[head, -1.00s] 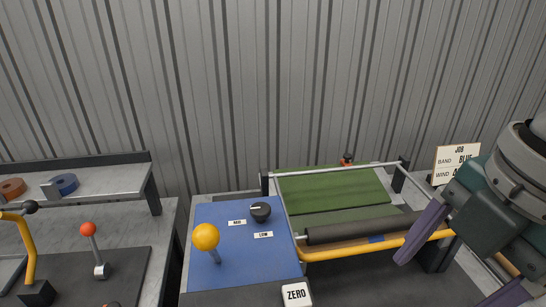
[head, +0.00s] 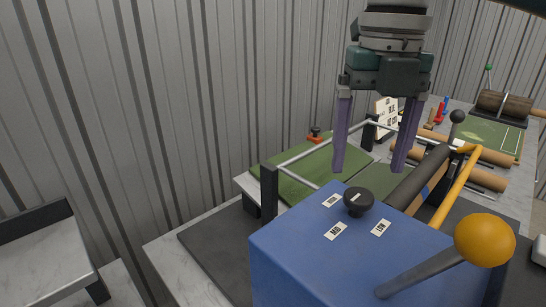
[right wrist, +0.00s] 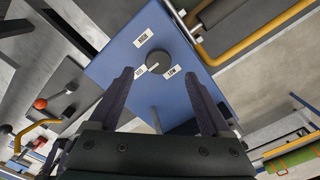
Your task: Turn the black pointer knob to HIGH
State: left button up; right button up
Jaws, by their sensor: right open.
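The black pointer knob (head: 358,201) sits on top of the blue box (head: 300,250), with white labels around it. It also shows in the right wrist view (right wrist: 159,62), where the labels read HIGH (right wrist: 143,38), MED (right wrist: 138,71) and LOW (right wrist: 174,71). The knob's white mark lies on its lower-left side in that view, towards MED; its exact setting is hard to read. My right gripper (head: 369,170) hangs pointing down, open and empty, above and apart from the knob. In the right wrist view its fingers (right wrist: 160,75) are spread below the knob. My left gripper is not in view.
A yellow ball lever (head: 484,240) rises from the box at the right. A yellow bar (head: 456,190) and dark roller (head: 418,178) run close behind the knob. A metal frame with green turf (head: 305,172) stands at the back. Space above the knob is clear.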

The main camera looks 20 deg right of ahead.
aim_at(360, 194)
notch_tip(360, 194, down, 5)
jog(key=shift+f, duration=0.2)
jog(key=shift+a, duration=0.1)
jog(key=shift+p, duration=0.3)
grip_shut()
dwell(0.3)
